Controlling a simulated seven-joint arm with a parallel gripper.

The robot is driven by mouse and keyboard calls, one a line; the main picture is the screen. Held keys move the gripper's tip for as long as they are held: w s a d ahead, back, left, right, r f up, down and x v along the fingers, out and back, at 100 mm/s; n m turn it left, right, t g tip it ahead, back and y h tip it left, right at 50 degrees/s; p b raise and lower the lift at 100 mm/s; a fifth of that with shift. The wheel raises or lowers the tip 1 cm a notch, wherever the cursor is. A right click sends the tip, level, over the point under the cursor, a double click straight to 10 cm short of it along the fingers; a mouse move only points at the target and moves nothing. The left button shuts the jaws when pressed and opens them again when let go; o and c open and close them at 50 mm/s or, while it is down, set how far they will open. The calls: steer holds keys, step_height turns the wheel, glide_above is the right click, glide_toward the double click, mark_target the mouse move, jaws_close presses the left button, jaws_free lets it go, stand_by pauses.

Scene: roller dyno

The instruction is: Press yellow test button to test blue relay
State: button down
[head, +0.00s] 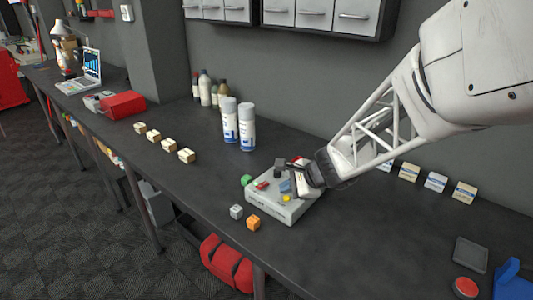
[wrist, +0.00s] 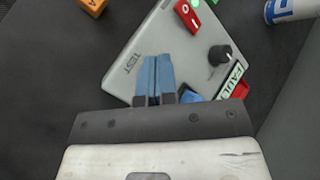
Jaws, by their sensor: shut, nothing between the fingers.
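The grey tester box (head: 276,207) sits on the dark bench and also shows in the wrist view (wrist: 133,48), marked TEST and FAULT. The yellow test button (head: 286,198) is on its top near the front edge; in the wrist view my fingers hide it. My gripper (head: 287,188) is shut and empty, its blue fingertips (wrist: 153,60) low over the box beside the button. Whether they touch is not clear. A blue piece (wrist: 190,97), likely the blue relay, shows partly behind my fingers in the wrist view.
The box carries a red switch (head: 261,185), black knob (wrist: 220,55) and green light (head: 246,180). An orange cube (head: 253,223) and grey cube (head: 236,211) stand close in front. Spray cans (head: 246,127) stand behind.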

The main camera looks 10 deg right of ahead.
mark_target(287, 199)
steer(key=shift+r, duration=2.5)
steer(key=s+d+r+n+g+h, duration=0.1)
steer(key=s+d+r+n+h, duration=0.1)
steer(key=s+n, duration=0.3)
steer(key=s+d+r+n+h, duration=0.2)
steer(key=s+n, duration=0.3)
steer(key=s, duration=0.7)
steer(key=s+d+r+n+g+h, duration=0.1)
steer(key=s+d+r+n+h, duration=0.1)
steer(key=s+n, duration=0.3)
steer(key=s+h, duration=0.1)
steer(key=s, duration=0.3)
steer(key=shift+s+d+g+h, duration=0.2)
steer(key=shift+g+h, duration=0.1)
steer(key=shift+h, duration=0.1)
